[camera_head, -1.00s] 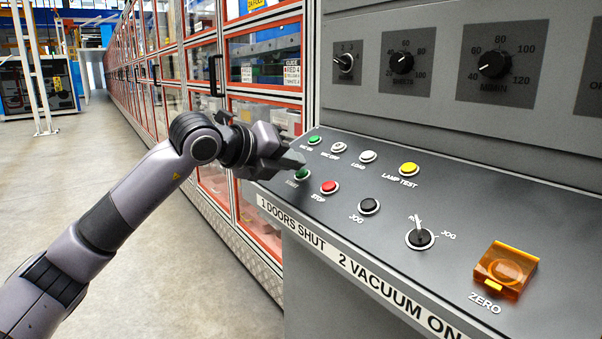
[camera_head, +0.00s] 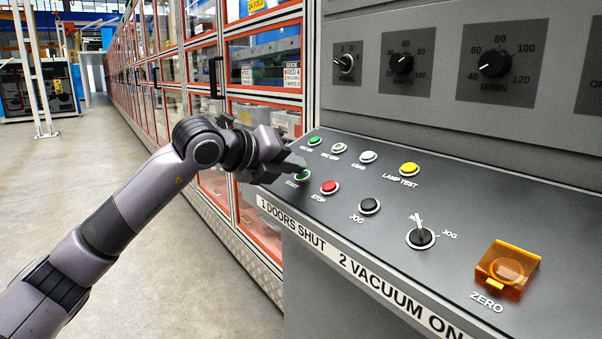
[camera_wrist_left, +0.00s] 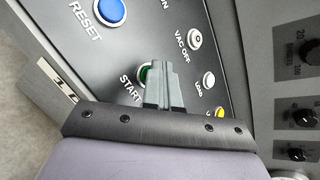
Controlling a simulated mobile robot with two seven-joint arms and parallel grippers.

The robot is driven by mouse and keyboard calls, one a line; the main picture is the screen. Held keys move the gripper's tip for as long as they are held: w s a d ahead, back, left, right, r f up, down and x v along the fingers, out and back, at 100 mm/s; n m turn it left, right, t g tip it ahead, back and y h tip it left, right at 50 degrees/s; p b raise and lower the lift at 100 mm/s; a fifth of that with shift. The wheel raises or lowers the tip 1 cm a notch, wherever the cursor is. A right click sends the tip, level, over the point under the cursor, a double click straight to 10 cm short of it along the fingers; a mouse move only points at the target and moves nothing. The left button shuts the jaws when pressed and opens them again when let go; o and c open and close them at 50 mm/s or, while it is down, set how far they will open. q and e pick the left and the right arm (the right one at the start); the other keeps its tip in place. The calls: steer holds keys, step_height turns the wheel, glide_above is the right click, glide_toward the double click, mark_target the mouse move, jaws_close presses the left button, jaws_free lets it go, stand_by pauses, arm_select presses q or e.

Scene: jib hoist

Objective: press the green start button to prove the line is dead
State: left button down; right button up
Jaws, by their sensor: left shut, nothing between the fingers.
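The green START button (camera_head: 303,175) is at the left front of the sloped grey panel (camera_head: 400,270), partly covered by my fingertips in the head view. My left gripper (camera_head: 301,164) is shut and empty, its tips right at the button. In the left wrist view the left gripper's fingers (camera_wrist_left: 163,90) lie over the right part of the START button (camera_wrist_left: 144,73), and a green edge shows beside them. I cannot tell whether the tips touch the button. My right gripper is not in view.
The red STOP button (camera_head: 329,187) sits close to the right of START. Another green button (camera_head: 314,141) and the white VAC OFF button (camera_head: 339,148) are behind. A blue RESET button (camera_wrist_left: 110,11) shows in the wrist view. An orange cover (camera_head: 506,268) marked ZERO is further right.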

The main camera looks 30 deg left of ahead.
arm_select(q)
steer(key=shift+s+a+r+p, duration=0.1)
steer(key=shift+s+r+p, duration=0.25)
steer(key=shift+r, duration=0.35)
steer(key=shift+r, duration=0.1)
steer(key=r, duration=0.1)
steer(key=s+r+p, duration=0.1)
steer(key=r, duration=0.1)
steer(key=r+p, duration=0.1)
steer(key=shift+s+a+r, duration=0.25)
steer(key=shift+s+a, duration=0.1)
steer(key=shift+a, duration=0.05)
stand_by(0.6)
